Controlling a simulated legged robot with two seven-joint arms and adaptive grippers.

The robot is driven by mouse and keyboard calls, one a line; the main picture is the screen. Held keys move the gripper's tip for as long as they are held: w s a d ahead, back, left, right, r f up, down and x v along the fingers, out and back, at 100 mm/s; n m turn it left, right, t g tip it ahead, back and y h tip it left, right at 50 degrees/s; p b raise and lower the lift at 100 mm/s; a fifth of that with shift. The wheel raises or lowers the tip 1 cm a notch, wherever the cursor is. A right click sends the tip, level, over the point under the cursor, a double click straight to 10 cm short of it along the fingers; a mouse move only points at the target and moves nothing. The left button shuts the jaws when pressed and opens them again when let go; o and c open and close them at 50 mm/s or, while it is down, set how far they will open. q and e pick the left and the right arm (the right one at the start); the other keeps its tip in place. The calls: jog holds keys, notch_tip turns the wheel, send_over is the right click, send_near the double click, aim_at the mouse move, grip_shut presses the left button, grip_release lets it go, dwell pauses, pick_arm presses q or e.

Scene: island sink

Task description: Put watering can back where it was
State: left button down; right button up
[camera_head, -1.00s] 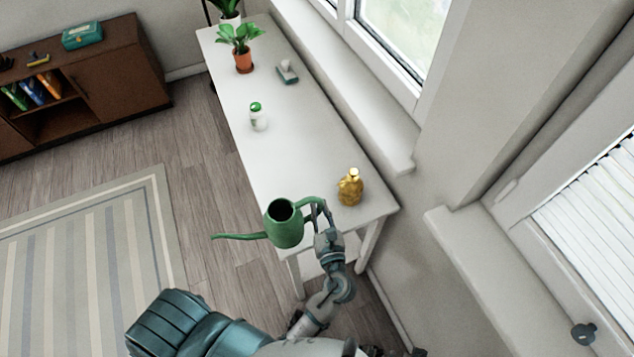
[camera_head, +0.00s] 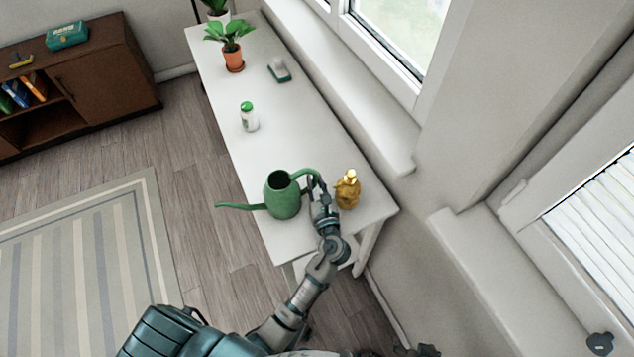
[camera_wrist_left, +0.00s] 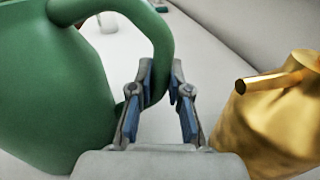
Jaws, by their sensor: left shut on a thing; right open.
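The green watering can (camera_head: 282,196) is upright over the near end of the white table, its spout pointing left past the table's edge. I cannot tell whether its base touches the tabletop. My left gripper (camera_head: 316,183) is shut on the can's curved handle. In the left wrist view the fingers (camera_wrist_left: 160,85) are on either side of the handle, and the can's body (camera_wrist_left: 50,85) fills the left side. A small dark part at the lower right corner looks like my right gripper (camera_head: 600,343); its fingers are hard to make out.
A gold bottle (camera_head: 347,190) stands close to the right of my left gripper. The white table (camera_head: 300,130) also holds a white bottle with a green cap (camera_head: 249,117), a sponge-like item (camera_head: 279,70) and a potted plant (camera_head: 233,45). The table's middle is clear.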

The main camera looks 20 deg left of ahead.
pick_arm(q)
jog(key=shift+f, duration=0.1)
jog(key=shift+d, duration=0.15)
jog(key=c, duration=1.1)
grip_release()
jog(key=shift+d, duration=0.25)
jog(key=shift+a, duration=0.1)
pick_arm(e)
jog(key=shift+w+d, duration=0.25)
pick_arm(q)
jog(key=shift+s+a, duration=0.1)
jog(key=shift+a, duration=0.05)
pick_arm(e)
jog(key=shift+a, duration=0.2)
pick_arm(q)
jog(key=shift+s+d, duration=0.2)
jog(key=shift+s, duration=0.05)
jog(key=p+v, duration=0.1)
jog(key=v, duration=1)
jog(key=shift+w+d, duration=0.15)
jog(key=shift+d, duration=0.05)
jog(key=shift+s, duration=0.2)
pick_arm(e)
jog(key=s, duration=0.1)
jog(key=s+d+g, duration=0.1)
jog(key=s, duration=0.1)
jog(key=s+g, duration=0.1)
jog(key=shift+s+d+f, duration=0.2)
jog(key=shift+s+d, duration=0.05)
jog(key=shift+s, duration=0.05)
